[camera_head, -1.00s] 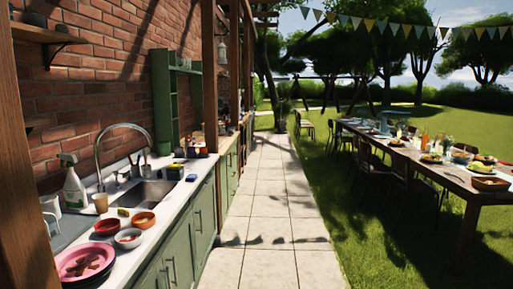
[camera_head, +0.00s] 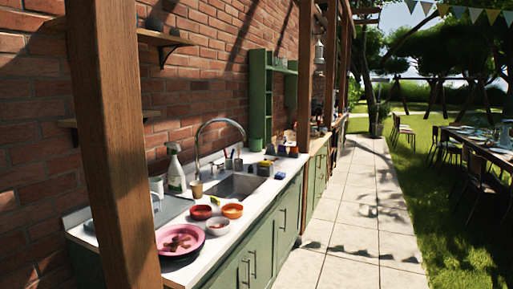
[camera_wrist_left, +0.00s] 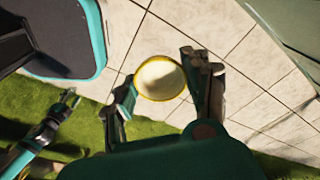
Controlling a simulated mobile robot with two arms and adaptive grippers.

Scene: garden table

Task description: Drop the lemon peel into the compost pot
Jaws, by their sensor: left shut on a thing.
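The lemon peel (camera_wrist_left: 160,80) is a round cup with a yellow rim and a pale inside, seen in the left wrist view. My left gripper (camera_wrist_left: 158,72) is shut on it, one finger at each side, with paving and grass below. Another gripper, my right one (camera_wrist_left: 67,101), shows at the lower left of that view, apart from the peel; its fingers are too small to read. Neither gripper shows in the head view. I cannot make out which thing, if any, is the compost pot.
The counter (camera_head: 216,249) holds a pink plate (camera_head: 165,245) with scraps, several small bowls, a spray bottle (camera_head: 175,172) and a sink (camera_head: 236,187). A wooden post (camera_head: 112,140) stands in front. The paved path (camera_head: 355,210) is clear. A dining table (camera_head: 489,150) stands at right.

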